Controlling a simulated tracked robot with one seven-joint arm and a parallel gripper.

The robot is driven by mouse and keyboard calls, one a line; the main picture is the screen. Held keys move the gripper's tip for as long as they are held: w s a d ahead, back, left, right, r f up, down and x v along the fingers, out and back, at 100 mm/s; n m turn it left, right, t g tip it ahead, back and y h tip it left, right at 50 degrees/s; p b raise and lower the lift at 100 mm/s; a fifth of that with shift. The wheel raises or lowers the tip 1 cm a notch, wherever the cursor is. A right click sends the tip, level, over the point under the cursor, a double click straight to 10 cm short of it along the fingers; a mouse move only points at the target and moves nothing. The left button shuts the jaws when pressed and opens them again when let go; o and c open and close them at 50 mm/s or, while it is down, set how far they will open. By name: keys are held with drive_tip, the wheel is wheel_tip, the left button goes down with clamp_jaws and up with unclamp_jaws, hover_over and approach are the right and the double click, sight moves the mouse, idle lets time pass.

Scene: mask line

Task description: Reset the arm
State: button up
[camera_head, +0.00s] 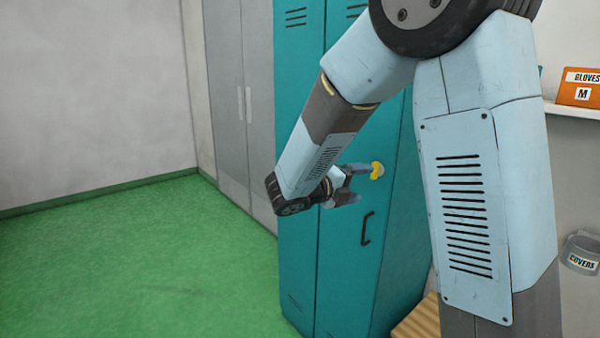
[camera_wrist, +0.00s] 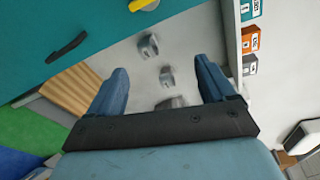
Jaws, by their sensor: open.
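My arm reaches down and away in the head view, in front of a teal locker (camera_head: 375,270). My gripper (camera_head: 352,188) is close to the locker door, just beside a yellow knob (camera_head: 377,170); whether they touch cannot be told there. In the wrist view my gripper (camera_wrist: 164,72) is open, its two blue fingers wide apart with nothing held between them. The yellow knob (camera_wrist: 146,4) is at the top edge there, apart from the fingers. The locker's dark handle (camera_wrist: 67,47) is to the left of the fingers.
Several grey holders (camera_wrist: 148,45) are on the wall beyond the fingers. Boxes on a shelf, one an orange gloves box (camera_head: 580,88), are at the right. A slatted wooden surface (camera_head: 418,320) is beside the locker. Green floor (camera_head: 130,260) is clear at the left.

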drive_tip(key=s+d+r+m+g+y, duration=0.1)
drive_tip(key=s+d+m+g+y, duration=0.2)
drive_tip(key=s+d+m, duration=0.35)
drive_tip(key=s+d+m+g+y, duration=0.35)
drive_tip(key=s+m, duration=0.45)
drive_tip(key=m, duration=0.4)
drive_tip(key=s+a+r+m+t+y, duration=0.1)
drive_tip(key=s+m+y, duration=0.3)
drive_tip(key=m, duration=0.6)
drive_tip(key=s+a+r+m+t+y, duration=0.2)
drive_tip(key=s+a+m+t+y, duration=0.1)
drive_tip(key=s+m, duration=0.5)
drive_tip(key=shift+r+m+y, duration=0.25)
drive_tip(key=shift+m+y, duration=0.2)
drive_tip(key=shift+m, duration=0.7)
drive_tip(key=shift+w+a, duration=0.1)
drive_tip(key=shift+s+a, duration=0.2)
drive_tip(key=shift+a, duration=0.15)
drive_tip(key=shift+c, duration=0.3)
